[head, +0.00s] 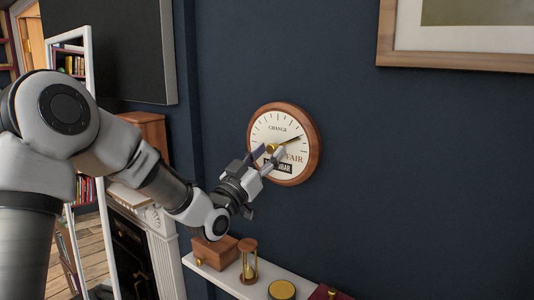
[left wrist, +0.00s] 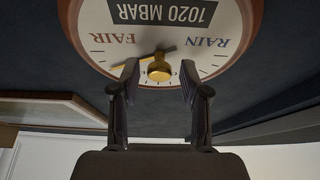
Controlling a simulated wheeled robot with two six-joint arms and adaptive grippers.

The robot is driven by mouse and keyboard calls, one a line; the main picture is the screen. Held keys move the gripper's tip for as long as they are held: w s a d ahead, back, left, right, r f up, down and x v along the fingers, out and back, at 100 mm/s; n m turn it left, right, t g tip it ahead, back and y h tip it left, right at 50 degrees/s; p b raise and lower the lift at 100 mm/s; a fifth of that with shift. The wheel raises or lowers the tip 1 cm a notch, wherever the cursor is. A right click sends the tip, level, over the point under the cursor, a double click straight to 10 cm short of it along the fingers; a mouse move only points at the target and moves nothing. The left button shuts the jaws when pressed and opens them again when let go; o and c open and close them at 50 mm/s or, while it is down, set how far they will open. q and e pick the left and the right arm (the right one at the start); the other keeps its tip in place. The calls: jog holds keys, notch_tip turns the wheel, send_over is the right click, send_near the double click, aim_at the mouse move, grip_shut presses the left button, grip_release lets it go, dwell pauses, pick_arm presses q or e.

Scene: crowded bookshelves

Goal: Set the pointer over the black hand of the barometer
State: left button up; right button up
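The round barometer (head: 311,148) hangs on the dark wall, with a wooden rim and a pale face. Its black hand (head: 293,139) slants to the upper right in the head view. The brass knob (left wrist: 159,70) sits at the centre of the dial. A thin gold pointer (left wrist: 129,64) runs from it towards the left in the wrist view, where the dial appears upside down. I cannot clearly separate pointer and black hand there. My left gripper (head: 270,153) is open, its fingers (left wrist: 160,80) on either side of the knob with gaps visible. My right gripper is out of view.
A white shelf (head: 226,281) below holds a wooden box (head: 215,252), an hourglass (head: 248,260) and a round brass-coloured item (head: 282,290). A framed picture (head: 455,62) hangs at the upper right. The wall right of the barometer is bare.

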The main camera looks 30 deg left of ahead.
pick_arm(q)
grip_shut()
jog(key=shift+d+f+n+y+b, duration=0.1)
jog(key=shift+f+n+y+b, duration=0.1)
jog(key=shift+n+y+b, duration=0.35)
jog(key=shift+r+n, duration=0.15)
jog(key=shift+n, duration=0.2)
jog(key=shift+o, duration=2)
grip_release()
jog(key=shift+w, duration=0.1)
jog(key=v, duration=1.2)
